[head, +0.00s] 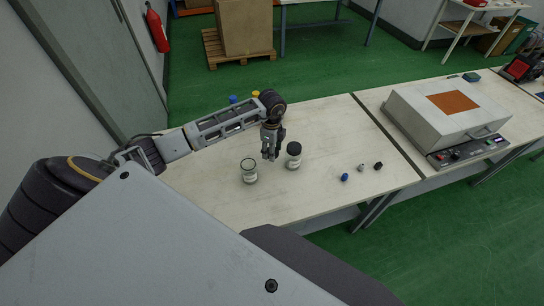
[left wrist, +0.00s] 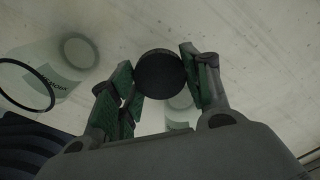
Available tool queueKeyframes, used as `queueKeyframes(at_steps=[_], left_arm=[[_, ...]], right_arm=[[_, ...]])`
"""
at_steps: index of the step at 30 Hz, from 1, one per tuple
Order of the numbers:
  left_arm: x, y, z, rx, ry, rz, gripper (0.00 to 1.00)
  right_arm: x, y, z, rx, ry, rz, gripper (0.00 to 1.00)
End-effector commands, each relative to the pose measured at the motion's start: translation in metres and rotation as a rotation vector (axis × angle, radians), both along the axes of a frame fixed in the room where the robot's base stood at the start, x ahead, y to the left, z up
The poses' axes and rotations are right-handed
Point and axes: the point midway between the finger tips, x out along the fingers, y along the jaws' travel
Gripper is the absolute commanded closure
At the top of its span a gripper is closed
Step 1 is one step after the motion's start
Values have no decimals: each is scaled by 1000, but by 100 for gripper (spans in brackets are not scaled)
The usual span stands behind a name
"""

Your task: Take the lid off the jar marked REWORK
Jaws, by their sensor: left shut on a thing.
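Two glass jars with pale labels stand upright on the light worktop. The left jar (head: 249,173) is open, with a dark ring at its mouth; it also shows at the left of the left wrist view (left wrist: 62,82). The right jar (head: 293,163) has a black top; in the left wrist view its upper part is hidden by my gripper. The labels are too small to read, so I cannot tell which jar is REWORK. My left gripper (head: 270,157) is over the gap between the jars. In the left wrist view it is shut on a round black lid (left wrist: 160,75).
Blue (head: 345,177), grey (head: 361,167) and black (head: 379,166) small objects lie to the right. Blue (head: 233,99) and yellow (head: 255,94) tops show behind my arm. A grey case (head: 440,110) with an orange panel stands on the adjoining table. The worktop's front is clear.

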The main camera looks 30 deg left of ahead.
Motion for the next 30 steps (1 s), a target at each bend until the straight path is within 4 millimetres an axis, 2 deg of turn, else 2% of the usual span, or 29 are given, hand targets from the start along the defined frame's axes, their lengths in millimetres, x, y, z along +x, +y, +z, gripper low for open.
queueKeyframes(at_steps=[3,14,24,30], left_arm=[[0,0,-6,1,1,0,81],[0,0,-8,0,1,0,81],[0,0,-39,0,2,0,81],[0,0,-44,0,1,0,81]], right_arm=[[-1,0,0,0,1,0,21],[-1,2,0,2,1,0,21],[-1,3,2,4,1,0,21],[-1,4,2,5,1,0,21]])
